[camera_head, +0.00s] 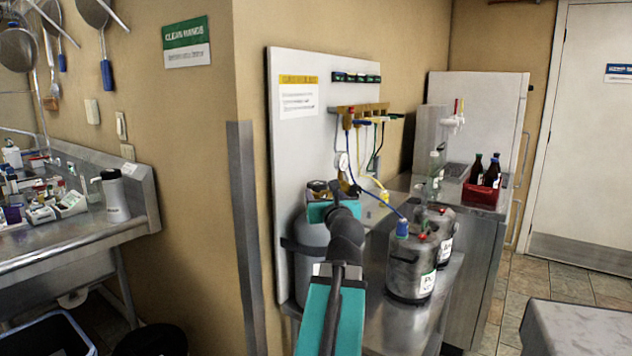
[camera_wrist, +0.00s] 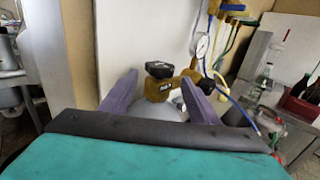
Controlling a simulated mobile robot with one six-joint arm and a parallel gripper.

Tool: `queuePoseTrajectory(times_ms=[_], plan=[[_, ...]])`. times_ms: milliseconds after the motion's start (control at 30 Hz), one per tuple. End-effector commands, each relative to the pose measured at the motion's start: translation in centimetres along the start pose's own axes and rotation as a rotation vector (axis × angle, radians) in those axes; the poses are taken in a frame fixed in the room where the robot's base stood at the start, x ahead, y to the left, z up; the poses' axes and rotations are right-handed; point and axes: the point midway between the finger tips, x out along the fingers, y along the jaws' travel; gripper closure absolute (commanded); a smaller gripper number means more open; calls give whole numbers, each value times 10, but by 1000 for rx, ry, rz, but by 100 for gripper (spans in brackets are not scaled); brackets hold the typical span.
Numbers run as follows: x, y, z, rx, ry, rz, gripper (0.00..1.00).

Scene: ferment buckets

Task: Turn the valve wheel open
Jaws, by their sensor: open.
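The valve wheel (camera_wrist: 160,69) is a small black knob on a brass valve body (camera_wrist: 157,86). The valve sits on top of a grey gas cylinder (camera_head: 311,240), whose top also shows in the wrist view (camera_wrist: 160,109). My gripper (camera_wrist: 159,77) is open, with one purple finger on each side of the valve. The wheel shows between and slightly beyond the fingertips, and I see no contact. In the head view my arm's teal end partly covers the cylinder top, and the fingers cannot be made out there.
A round pressure gauge (camera_wrist: 202,45) stands right of the valve, close to my right finger. A blue hose (camera_head: 375,203) runs from the manifold (camera_head: 361,108) to the metal kegs (camera_head: 411,267). A white wall panel (camera_head: 296,130) stands behind the cylinder.

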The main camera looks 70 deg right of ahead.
Motion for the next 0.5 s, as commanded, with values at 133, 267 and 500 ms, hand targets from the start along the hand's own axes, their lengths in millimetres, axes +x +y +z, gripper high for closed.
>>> queuePoseTrajectory(times_ms=[133,267,500], plan=[[2,-1,3,-1,0,1,44],[4,0,4,-1,-1,4,44],[9,0,5,-1,-3,8,44]])
